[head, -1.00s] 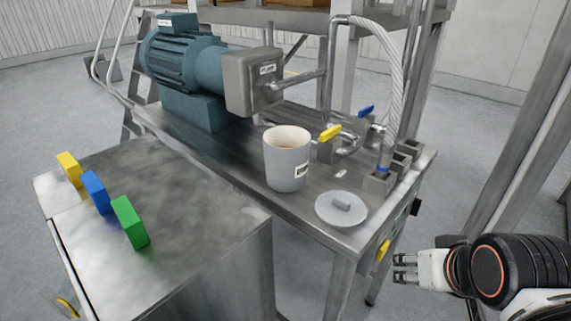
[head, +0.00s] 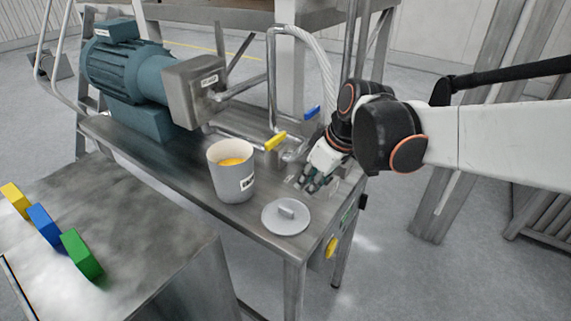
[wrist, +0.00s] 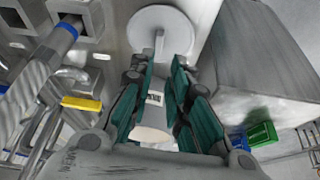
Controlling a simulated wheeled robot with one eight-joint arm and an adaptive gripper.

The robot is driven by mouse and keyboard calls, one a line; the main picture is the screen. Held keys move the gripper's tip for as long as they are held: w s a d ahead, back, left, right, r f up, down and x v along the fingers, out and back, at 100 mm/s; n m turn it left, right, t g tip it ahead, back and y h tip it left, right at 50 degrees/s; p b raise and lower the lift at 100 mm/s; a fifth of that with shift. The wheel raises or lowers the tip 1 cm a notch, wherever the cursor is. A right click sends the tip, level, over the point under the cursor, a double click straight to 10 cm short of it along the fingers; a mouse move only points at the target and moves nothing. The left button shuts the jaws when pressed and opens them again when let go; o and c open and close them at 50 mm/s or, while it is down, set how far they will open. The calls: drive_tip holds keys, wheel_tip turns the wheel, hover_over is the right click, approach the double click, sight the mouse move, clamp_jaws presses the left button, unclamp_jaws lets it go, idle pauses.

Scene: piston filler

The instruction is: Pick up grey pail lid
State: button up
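The grey pail lid (head: 285,216) lies flat on the metal bench near its front right corner, its raised handle up. It also shows at the top of the wrist view (wrist: 176,24), beyond the fingertips. The grey pail (head: 232,172) stands open just left of the lid, with yellow contents inside. My gripper (head: 310,185) is above the bench, behind and to the right of the lid, pointing down. In the wrist view (wrist: 165,75) its green-padded fingers are apart with nothing held; part of the pail shows between them.
Pipes with a yellow valve handle (head: 276,141) and a blue valve handle (head: 312,112) stand behind the pail. A blue-green motor (head: 125,70) sits at the bench's left. A metal cabinet (head: 150,250) with coloured handles is in front.

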sight(287, 209)
drive_tip(key=shift+n, duration=0.5)
drive_tip(key=b+x, duration=0.1)
drive_tip(key=x, duration=0.4)
drive_tip(key=b+x, duration=0.1)
drive_tip(key=x, duration=0.3)
drive_tip(key=a+b+x, duration=0.1)
drive_tip(key=x, duration=0.4)
drive_tip(key=shift+w, duration=0.5)
drive_tip(key=shift+c, duration=0.6)
clamp_jaws()
